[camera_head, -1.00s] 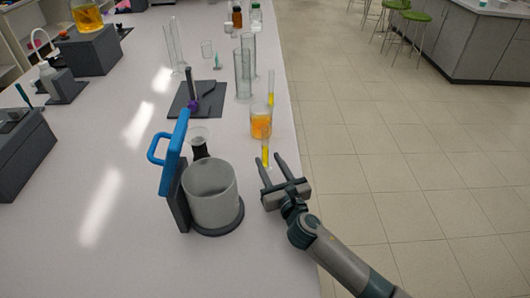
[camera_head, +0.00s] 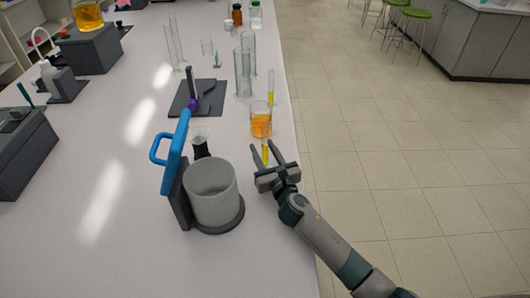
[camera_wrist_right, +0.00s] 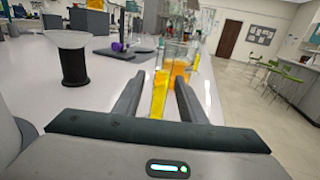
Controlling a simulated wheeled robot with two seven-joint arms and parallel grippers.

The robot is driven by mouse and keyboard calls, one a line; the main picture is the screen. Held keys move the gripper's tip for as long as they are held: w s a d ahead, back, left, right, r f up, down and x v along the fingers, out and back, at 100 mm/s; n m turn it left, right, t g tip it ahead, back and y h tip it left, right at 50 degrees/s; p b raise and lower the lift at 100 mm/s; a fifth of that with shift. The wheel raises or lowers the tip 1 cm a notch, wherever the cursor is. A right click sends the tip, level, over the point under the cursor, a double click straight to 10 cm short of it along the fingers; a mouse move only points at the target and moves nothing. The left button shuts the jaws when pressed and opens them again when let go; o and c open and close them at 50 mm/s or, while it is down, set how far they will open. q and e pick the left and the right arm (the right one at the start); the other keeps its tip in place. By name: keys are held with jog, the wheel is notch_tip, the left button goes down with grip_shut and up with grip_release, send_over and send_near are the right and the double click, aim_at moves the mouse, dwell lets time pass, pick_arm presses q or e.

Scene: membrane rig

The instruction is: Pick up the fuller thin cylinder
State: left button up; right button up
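A thin clear cylinder with yellow liquid (camera_head: 265,154) stands upright near the table's right edge, in front of a beaker. In the right wrist view the yellow cylinder (camera_wrist_right: 159,95) shows between my fingers. My right gripper (camera_head: 261,147) is open, its fingers on either side of this cylinder; I cannot tell whether they touch it. In the wrist view the open fingers (camera_wrist_right: 158,85) point forward. A second thin cylinder with yellow liquid (camera_head: 271,92) stands farther back, behind the beaker. Its level is hard to compare from here. My left gripper is not in view.
The beaker of orange liquid (camera_head: 261,123) stands just behind the near cylinder. Taller empty clear cylinders (camera_head: 243,72) stand farther back.

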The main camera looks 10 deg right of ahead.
jog(key=shift+w+a, duration=0.2)
jog(key=shift+w, duration=1.2)
grip_shut()
